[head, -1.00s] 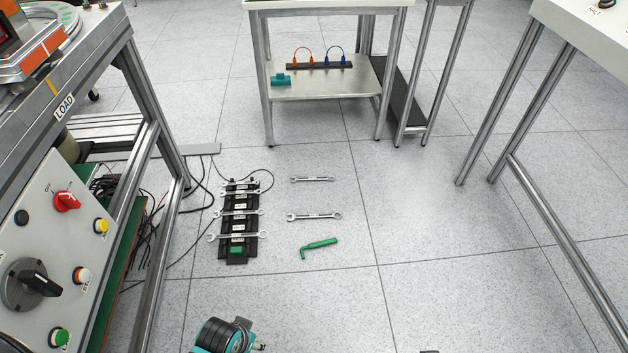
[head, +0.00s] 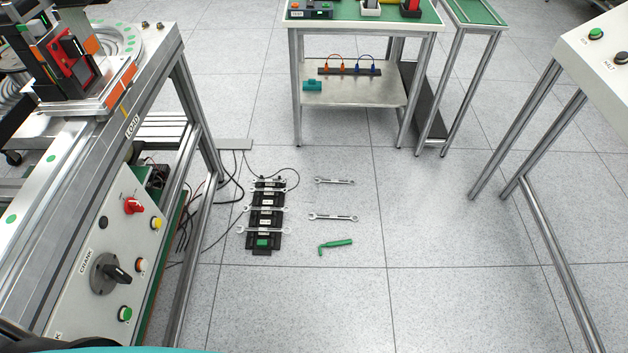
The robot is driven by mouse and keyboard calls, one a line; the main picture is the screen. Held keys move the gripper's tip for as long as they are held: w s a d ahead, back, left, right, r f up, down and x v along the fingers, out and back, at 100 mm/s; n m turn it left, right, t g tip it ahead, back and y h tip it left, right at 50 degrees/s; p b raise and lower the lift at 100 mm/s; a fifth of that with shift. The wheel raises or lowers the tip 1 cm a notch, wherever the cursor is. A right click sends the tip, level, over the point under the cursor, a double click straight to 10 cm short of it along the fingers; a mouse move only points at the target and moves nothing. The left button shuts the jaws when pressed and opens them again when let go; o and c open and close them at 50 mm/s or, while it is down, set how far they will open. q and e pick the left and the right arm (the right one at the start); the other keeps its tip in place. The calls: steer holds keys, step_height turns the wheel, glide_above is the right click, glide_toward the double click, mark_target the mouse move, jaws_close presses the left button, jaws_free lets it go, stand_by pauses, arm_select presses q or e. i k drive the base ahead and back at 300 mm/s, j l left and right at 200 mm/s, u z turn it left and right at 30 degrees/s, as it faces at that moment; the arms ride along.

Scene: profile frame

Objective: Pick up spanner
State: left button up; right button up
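Two loose spanners lie flat on the floor in the head view: the farther spanner (head: 335,181) and the nearer spanner (head: 333,217). To their left a black rack (head: 262,253) lies on the floor, with several spanners across it, such as the nearest rack spanner (head: 264,231). A green bent tool (head: 335,246) lies just in front of the loose spanners. Neither of my grippers is in view. Only a teal strip of my own body shows at the bottom left edge.
A bench with a control panel (head: 118,262) stands at the left, with cables (head: 222,195) on the floor beside it. A table with a lower shelf (head: 352,92) stands behind the spanners. Another table (head: 597,58) is at the right. The floor in front and right is clear.

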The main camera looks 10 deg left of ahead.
mark_target(336, 182)
steer(key=i+l+u, duration=0.1)
steer(key=u, duration=0.35)
steer(key=i+l+u, duration=0.15)
steer(key=u, duration=0.25)
steer(key=i+l+u, duration=0.1)
steer(key=u, duration=0.35)
steer(key=l+u, duration=0.25)
steer(key=u, duration=0.15)
steer(key=i+l, duration=0.05)
